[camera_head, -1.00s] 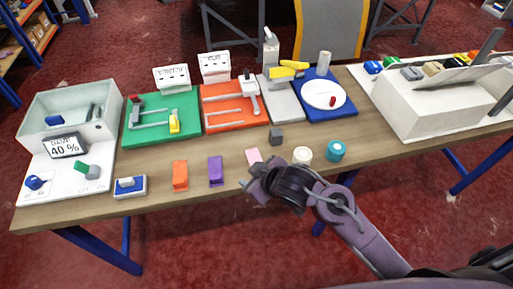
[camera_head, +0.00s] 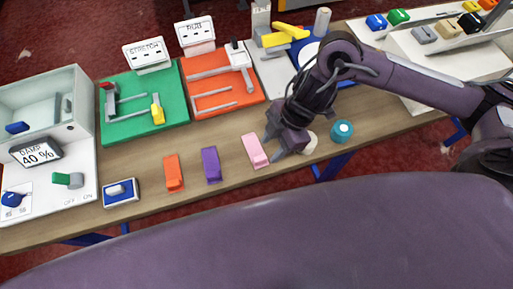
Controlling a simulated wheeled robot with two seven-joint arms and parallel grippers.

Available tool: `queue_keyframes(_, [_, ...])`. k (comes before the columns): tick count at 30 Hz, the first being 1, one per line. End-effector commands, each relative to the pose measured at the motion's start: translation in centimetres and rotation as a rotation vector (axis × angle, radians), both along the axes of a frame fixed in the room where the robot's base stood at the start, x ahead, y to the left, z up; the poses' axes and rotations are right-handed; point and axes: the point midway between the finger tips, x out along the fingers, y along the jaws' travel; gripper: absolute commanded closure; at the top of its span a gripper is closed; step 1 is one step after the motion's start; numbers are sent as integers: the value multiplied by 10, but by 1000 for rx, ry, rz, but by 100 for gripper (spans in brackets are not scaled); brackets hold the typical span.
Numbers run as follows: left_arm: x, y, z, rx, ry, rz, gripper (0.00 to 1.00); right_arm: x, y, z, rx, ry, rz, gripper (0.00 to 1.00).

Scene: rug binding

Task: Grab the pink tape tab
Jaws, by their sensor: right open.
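The pink tape tab (camera_head: 255,151) lies on the wooden table near its front edge, to the right of a purple tab (camera_head: 211,165) and an orange tab (camera_head: 174,173). My right gripper (camera_head: 271,148) points down just to the right of the pink tab, with its fingers apart. I cannot tell whether a finger touches the tab. A cream round piece (camera_head: 309,143) is partly hidden behind the gripper. My left gripper does not show.
A teal roll (camera_head: 342,131) stands to the right of the gripper. The green board (camera_head: 135,121) and the orange board (camera_head: 203,103) lie behind the tabs. A blue block with a white top (camera_head: 121,192) is at the left. My arm covers part of the blue board.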

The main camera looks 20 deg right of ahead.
Motion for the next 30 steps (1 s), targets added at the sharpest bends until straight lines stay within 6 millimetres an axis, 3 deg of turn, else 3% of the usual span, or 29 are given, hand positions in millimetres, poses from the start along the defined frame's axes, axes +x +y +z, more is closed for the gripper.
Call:
queue_keyframes(3, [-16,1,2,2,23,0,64,0,6,-12,2,1,-1,58])
queue_keyframes(6, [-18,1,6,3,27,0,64,0,12,-24,1,2,-1,58])
queue_keyframes(13, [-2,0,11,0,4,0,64,1,24,-52,1,-2,0,58])
queue_keyframes(21, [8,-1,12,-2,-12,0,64,1,25,-56,2,-4,0,58])
queue_keyframes(30, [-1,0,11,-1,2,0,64,1,25,-55,2,-4,0,97])
